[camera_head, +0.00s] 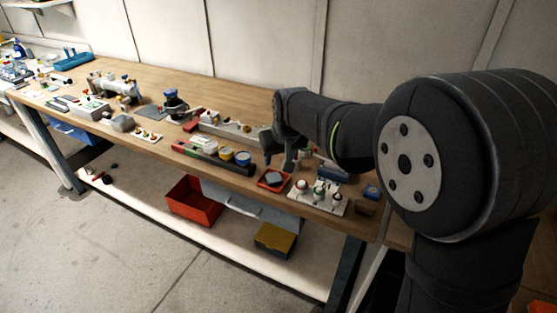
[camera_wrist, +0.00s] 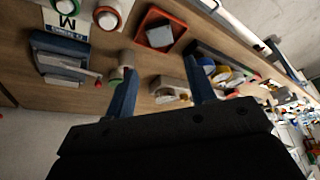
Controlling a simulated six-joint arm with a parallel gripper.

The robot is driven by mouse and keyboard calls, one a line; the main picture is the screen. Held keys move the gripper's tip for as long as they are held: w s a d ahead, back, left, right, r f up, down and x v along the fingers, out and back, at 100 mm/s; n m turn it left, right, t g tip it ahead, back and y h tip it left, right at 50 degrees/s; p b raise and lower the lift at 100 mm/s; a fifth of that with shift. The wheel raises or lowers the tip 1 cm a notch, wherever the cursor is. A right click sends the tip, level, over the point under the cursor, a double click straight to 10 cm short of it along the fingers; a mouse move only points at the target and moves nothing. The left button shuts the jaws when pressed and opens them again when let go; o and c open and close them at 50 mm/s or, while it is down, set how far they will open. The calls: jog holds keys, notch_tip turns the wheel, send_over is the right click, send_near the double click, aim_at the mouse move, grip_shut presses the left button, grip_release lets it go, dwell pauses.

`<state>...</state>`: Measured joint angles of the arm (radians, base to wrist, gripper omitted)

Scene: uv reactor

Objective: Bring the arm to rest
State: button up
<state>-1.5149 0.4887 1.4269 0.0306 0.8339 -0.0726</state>
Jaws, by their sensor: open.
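My gripper (camera_head: 279,160) hangs over the wooden bench (camera_head: 222,95), fingers pointing down, just behind a small red tray (camera_head: 261,185). In the wrist view my gripper (camera_wrist: 165,65) shows two blue fingers spread apart with nothing held between them. A small beige object (camera_wrist: 165,84) lies on the bench beyond the gap. The red tray shows in the wrist view (camera_wrist: 144,20) with a grey square piece in it. My arm reaches in from the right and hides part of the bench behind it.
A white panel with round knobs (camera_head: 321,208) and a blue item (camera_wrist: 62,57) lie close to my gripper. A dark rack with coloured jars (camera_head: 207,155) is left of it. Several tools and parts crowd the left bench. The rear middle is clear.

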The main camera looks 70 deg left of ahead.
aim_at(274, 178)
jog(key=x, duration=1.2)
jog(key=shift+f, duration=0.15)
jog(key=shift+r, duration=1.2)
jog(key=shift+f, duration=0.1)
